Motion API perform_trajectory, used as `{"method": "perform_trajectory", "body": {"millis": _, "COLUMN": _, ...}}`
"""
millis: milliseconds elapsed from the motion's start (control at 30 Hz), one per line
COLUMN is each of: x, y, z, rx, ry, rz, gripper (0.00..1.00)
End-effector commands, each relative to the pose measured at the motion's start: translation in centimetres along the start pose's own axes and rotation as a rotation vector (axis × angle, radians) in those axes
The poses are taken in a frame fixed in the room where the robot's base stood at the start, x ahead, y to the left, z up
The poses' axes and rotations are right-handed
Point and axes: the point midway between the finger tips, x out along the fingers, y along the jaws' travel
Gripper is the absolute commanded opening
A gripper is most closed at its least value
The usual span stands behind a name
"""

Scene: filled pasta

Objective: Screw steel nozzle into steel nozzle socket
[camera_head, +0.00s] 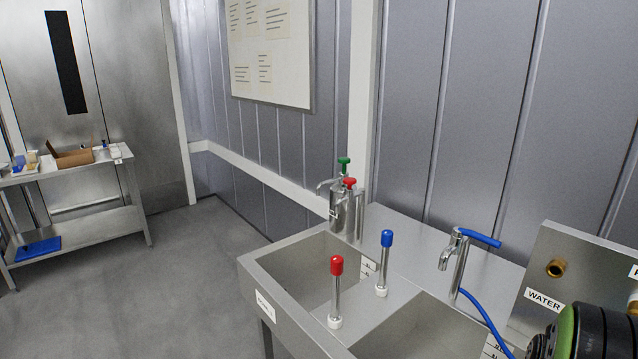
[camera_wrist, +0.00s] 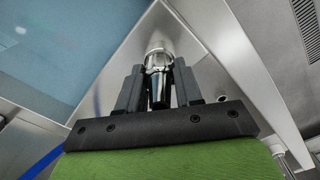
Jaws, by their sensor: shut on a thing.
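In the wrist view my gripper (camera_wrist: 159,88) is shut on a shiny steel piece, which looks like the steel nozzle (camera_wrist: 157,60). The piece stands between the two dark fingers and reaches past their tips. Its far end lies in front of a pale metal surface; I cannot tell whether it touches anything there. In the head view only the black and green rear of my gripper shows at the lower right edge, and the fingers and the piece are not clear. I cannot make out the steel nozzle socket for certain in either view.
A steel sink (camera_head: 262,275) fills the lower middle. Red-capped (camera_head: 337,290) and blue-capped (camera_head: 384,265) rods stand at it. A tap (camera_head: 455,262) with a blue hose stands on the right. A "WATER" panel with a brass fitting (camera_head: 556,268) is beside my arm. A steel side table (camera_head: 105,175) is far left.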

Motion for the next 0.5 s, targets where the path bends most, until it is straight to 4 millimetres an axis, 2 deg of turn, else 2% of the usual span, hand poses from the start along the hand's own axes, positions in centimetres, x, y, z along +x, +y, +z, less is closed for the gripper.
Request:
{"method": "perform_trajectory", "body": {"millis": 300, "x": 0.07, "y": 0.05, "z": 0.05, "rx": 0.658, "ry": -0.001, "rz": 0.001, "gripper": 0.0}}
{"method": "perform_trajectory", "body": {"millis": 400, "x": 0.09, "y": 0.05, "z": 0.05, "rx": 0.821, "ry": -0.001, "rz": 0.001, "gripper": 0.0}}
{"method": "perform_trajectory", "body": {"millis": 500, "x": 0.1, "y": 0.04, "z": 0.05, "rx": 0.886, "ry": -0.001, "rz": 0.001, "gripper": 0.0}}
